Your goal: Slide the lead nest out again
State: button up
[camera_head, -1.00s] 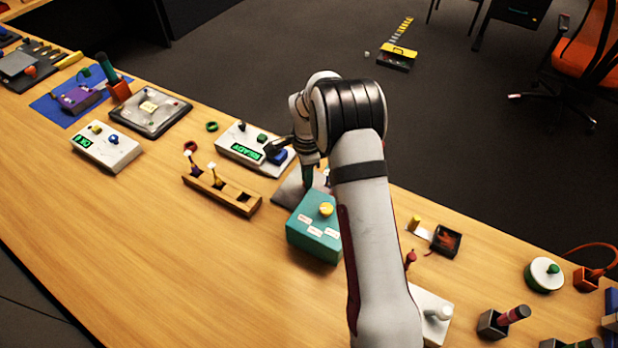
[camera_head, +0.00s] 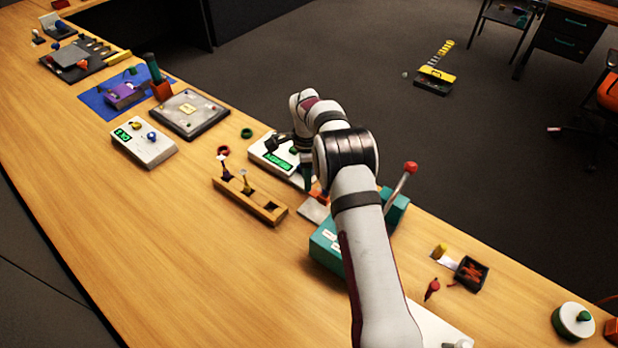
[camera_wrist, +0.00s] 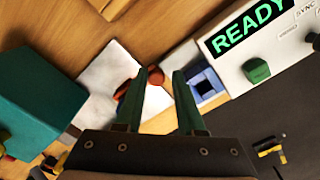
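The panel with the green READY display (camera_head: 270,157) stands near the table's far edge, partly behind my arm. It also shows at the top right of the wrist view (camera_wrist: 232,68). A blue square piece with a dark opening (camera_wrist: 207,86), probably the lead nest, sits against the panel's near side, just right of my right finger. My gripper (camera_wrist: 156,76) has two green fingers, spread apart with nothing clearly between them. In the head view, one green finger (camera_head: 307,178) points down beside the panel. I cannot tell whether a finger touches the blue piece.
A grey plate (camera_wrist: 97,78) with a red-orange piece (camera_wrist: 124,90) lies left of the fingers. A teal box (camera_wrist: 35,100) stands farther left. A wooden rack (camera_head: 248,202) stands left of my arm. A red-knobbed lever (camera_head: 408,172) rises to the right.

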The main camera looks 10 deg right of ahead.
jog(key=o, duration=0.4)
jog(key=s+d, duration=0.6)
jog(key=shift+s+d, duration=0.3)
jog(key=shift+d, duration=0.05)
notch_tip(320, 180, up, 16)
jog(key=s+a+r+n, duration=0.1)
jog(key=s+r+n, duration=0.1)
jog(key=s, duration=0.4)
jog(key=s+a+r+n, duration=0.2)
jog(key=s, duration=0.4)
jog(key=s+a+r+n+y, duration=0.1)
jog(key=s+r+n, duration=0.1)
jog(key=s, duration=0.4)
jog(key=shift+s+a+r+n, duration=0.1)
jog(key=shift+s+a+n, duration=0.05)
jog(key=shift+a+n, duration=0.25)
jog(key=shift+d, duration=0.1)
